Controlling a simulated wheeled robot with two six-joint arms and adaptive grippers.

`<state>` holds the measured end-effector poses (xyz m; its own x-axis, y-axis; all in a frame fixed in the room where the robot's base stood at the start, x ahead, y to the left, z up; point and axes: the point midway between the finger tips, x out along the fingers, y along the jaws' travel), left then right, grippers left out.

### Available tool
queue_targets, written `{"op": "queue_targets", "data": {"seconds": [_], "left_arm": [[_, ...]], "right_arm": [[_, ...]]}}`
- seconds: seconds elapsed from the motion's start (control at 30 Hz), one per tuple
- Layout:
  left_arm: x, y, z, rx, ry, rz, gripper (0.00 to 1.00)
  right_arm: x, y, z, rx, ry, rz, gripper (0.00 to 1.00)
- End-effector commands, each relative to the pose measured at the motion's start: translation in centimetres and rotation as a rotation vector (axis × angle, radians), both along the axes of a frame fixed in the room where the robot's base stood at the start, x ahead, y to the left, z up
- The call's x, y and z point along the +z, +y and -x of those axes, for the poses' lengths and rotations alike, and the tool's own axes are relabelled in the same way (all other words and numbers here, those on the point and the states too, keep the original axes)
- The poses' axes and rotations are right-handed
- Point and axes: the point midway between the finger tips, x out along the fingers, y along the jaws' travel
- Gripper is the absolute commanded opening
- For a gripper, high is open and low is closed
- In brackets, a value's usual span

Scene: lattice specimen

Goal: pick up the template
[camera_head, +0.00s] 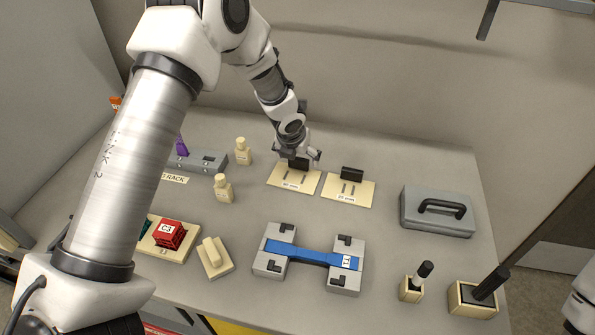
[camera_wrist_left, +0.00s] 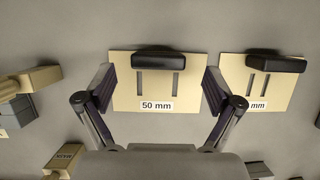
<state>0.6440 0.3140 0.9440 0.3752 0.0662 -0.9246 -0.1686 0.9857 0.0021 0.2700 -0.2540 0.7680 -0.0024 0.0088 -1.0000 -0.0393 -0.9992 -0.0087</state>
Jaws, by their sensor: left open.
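Two flat tan templates with black handles and slots lie side by side on the table. One, labelled 50 mm (camera_head: 284,181), also shows in the left wrist view (camera_wrist_left: 157,95). The other template (camera_head: 358,193) lies to its right and is partly cut off by my finger in the left wrist view (camera_wrist_left: 280,88). My left gripper (camera_head: 299,160) is open and empty above the 50 mm template, its fingers (camera_wrist_left: 160,88) at either side of the plate and its black handle (camera_wrist_left: 165,60). I cannot tell their exact height. My right gripper is out of view.
A blue specimen (camera_head: 312,253) lies across two grey blocks. A grey case (camera_head: 437,212) stands right, with two black-handled tools (camera_head: 412,288) in front of it. Small cream bottles (camera_head: 223,188), a grey rack (camera_head: 205,160) and a red block (camera_head: 169,235) are at left.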

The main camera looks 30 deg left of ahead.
Motion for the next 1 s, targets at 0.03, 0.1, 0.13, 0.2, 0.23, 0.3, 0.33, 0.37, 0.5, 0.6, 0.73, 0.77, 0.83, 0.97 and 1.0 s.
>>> {"op": "queue_targets", "data": {"seconds": [0.03,0.1,0.13,0.2,0.23,0.3,0.33,0.37,0.5,0.6,0.73,0.77,0.83,0.97,1.0], "left_arm": [[-1.2,0.1,-0.2,0.0,0.003,0.0,0.92],[-2.2,0.2,-0.7,0.001,0.002,0.0,0.92],[-2.5,0.2,-0.9,0.001,0.002,0.0,0.92],[-2.9,0.2,-1.1,0.001,0.001,0.001,0.92],[-3.0,0.2,-1.1,0.001,0.001,0.001,0.92],[-3.0,0.2,-1.1,0.001,0.0,0.0,0.92],[-3.0,0.2,-1.1,0.001,0.0,0.0,0.92],[-3.0,0.2,-1.1,0.001,0.0,0.0,0.92],[-3.0,0.2,-1.1,0.001,0.0,0.0,0.53],[-3.0,0.2,-1.1,0.001,0.001,0.001,0.28],[-3.0,0.2,-1.1,0.001,0.001,0.001,0.28],[-3.0,0.2,-1.1,0.001,0.001,0.001,0.28],[-3.0,0.2,-1.1,0.001,0.001,0.001,0.27],[-2.4,0.2,-1.1,0.001,0.0,0.0,0.27],[-1.9,0.2,-1.1,0.001,0.0,0.0,0.27]], "right_arm": [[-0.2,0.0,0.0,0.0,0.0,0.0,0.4],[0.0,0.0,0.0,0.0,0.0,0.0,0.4],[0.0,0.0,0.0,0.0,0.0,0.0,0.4],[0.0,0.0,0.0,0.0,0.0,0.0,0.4],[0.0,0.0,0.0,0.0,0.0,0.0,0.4],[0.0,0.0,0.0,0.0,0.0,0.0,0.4],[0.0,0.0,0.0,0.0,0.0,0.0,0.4],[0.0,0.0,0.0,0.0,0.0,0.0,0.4],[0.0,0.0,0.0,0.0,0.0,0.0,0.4],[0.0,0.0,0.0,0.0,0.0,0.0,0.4],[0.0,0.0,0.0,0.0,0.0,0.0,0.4],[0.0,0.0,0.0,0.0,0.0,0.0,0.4],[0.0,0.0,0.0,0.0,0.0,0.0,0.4],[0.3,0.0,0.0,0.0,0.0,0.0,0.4],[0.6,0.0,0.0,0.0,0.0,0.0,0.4]]}}
